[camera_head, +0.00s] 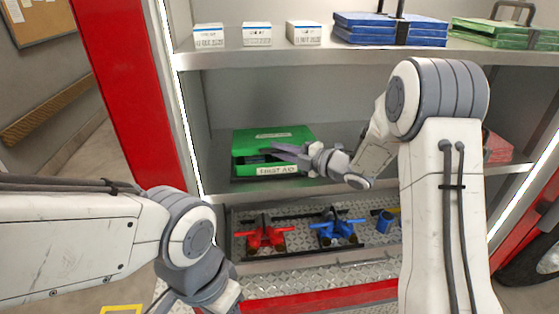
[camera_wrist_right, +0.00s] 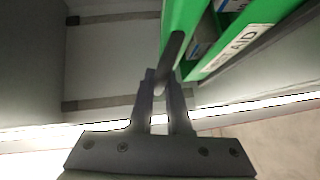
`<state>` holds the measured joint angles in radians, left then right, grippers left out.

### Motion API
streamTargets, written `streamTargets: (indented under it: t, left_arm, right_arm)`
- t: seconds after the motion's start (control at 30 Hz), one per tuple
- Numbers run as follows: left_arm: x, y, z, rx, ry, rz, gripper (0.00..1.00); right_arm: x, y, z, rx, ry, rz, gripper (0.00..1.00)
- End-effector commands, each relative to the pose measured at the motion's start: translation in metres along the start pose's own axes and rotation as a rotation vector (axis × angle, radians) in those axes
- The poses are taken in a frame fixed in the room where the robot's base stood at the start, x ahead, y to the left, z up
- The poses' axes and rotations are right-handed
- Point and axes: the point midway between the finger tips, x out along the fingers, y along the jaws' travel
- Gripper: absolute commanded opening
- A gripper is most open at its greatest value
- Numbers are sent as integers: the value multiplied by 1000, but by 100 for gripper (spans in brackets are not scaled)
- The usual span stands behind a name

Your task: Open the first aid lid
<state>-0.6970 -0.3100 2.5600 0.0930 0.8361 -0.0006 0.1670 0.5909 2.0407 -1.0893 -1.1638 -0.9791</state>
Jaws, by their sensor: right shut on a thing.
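The green first aid box (camera_head: 246,169) sits on the middle shelf, with a white "FIRST AID" label on its front. Its green lid (camera_head: 265,136) is partly raised, with a dark gap at the front. The lid (camera_wrist_right: 181,28) and the labelled box front (camera_wrist_right: 245,38) also show in the right wrist view, with some contents between them. My right gripper (camera_head: 280,151) is at the gap. In the wrist view its fingers (camera_wrist_right: 160,85) are shut on a dark handle (camera_wrist_right: 171,57) at the lid's edge. My left arm comes in at the lower left; its gripper is out of frame.
The upper shelf (camera_head: 270,56) above the box holds white cartons (camera_head: 257,35), blue cases (camera_head: 390,30) and green cases (camera_head: 500,35). Red and blue valve fittings (camera_head: 265,235) stand below. A red post (camera_head: 125,90) borders the cabinet on the left.

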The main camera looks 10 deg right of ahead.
Motion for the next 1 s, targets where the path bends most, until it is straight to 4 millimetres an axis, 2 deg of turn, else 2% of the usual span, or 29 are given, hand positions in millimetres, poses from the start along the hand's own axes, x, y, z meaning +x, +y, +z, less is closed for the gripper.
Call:
streamTargets:
  t: [0.2,0.5,0.7,1.0]
  left_arm:
    - [1,0,0,0,0,0,50]
    - [-3,0,0,0,0,0,50]
    - [-5,0,0,1,0,0,50]
    - [-6,0,0,1,0,0,50]
  right_arm:
    - [4,38,5,-6,-1,4,0]
    - [14,76,14,-4,-1,2,0]
    - [20,89,20,-2,-1,2,0]
    - [22,93,22,-1,0,1,0]
